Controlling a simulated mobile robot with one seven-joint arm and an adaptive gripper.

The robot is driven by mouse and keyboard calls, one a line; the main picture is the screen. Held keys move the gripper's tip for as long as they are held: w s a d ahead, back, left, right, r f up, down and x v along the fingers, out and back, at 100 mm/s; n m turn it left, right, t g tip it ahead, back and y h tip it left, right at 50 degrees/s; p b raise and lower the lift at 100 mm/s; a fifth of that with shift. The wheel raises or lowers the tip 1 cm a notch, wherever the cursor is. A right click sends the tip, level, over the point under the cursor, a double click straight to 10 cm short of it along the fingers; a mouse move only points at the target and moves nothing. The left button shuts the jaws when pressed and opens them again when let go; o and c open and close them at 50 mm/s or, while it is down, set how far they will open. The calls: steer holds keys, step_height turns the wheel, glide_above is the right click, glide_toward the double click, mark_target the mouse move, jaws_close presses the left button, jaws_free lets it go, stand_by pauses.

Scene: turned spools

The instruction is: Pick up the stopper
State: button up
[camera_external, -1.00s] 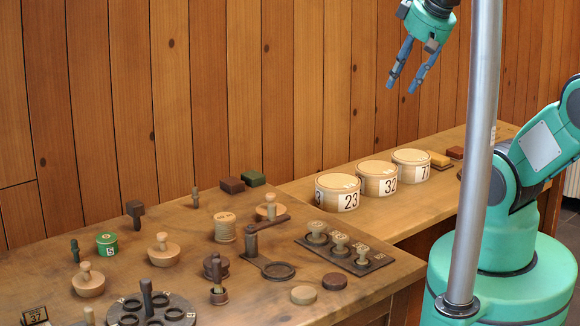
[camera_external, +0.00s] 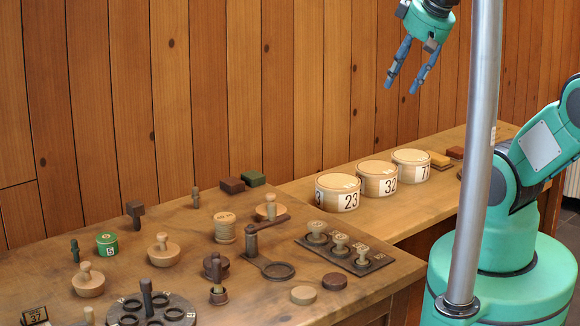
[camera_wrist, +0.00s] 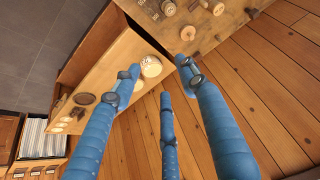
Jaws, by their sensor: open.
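My gripper (camera_external: 403,89) hangs high above the back bench, in front of the plank wall, open and empty. Its blue fingers also show spread in the wrist view (camera_wrist: 160,82). I cannot tell for sure which piece is the stopper. Small upright candidates on the table are a brown peg (camera_external: 196,198) at the back, a dark green peg (camera_external: 75,251) at the left, and a brown turned piece (camera_external: 217,281) near the front middle. Wooden knobbed pieces (camera_external: 163,250) (camera_external: 87,281) also stand there. My gripper is far from all of these.
Numbered round boxes (camera_external: 337,193) stand on the back bench below my gripper. A dark tray with knobbed weights (camera_external: 360,262), a round holder with rings (camera_external: 128,319), a green spool (camera_external: 107,243) and several discs crowd the table (camera_external: 250,305). A metal pole (camera_external: 478,180) stands before my arm.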

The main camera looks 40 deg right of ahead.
steer(key=w+a+g, duration=0.2)
steer(key=w, duration=0.9)
steer(key=n+g, duration=0.3)
steer(key=g, duration=0.1)
glide_above(270, 194)
step_height(270, 194, down, 24)
steer(key=f, duration=0.1)
steer(key=shift+r, duration=0.25)
steer(key=shift+f+b, duration=0.35)
steer(key=shift+f, duration=3.95)
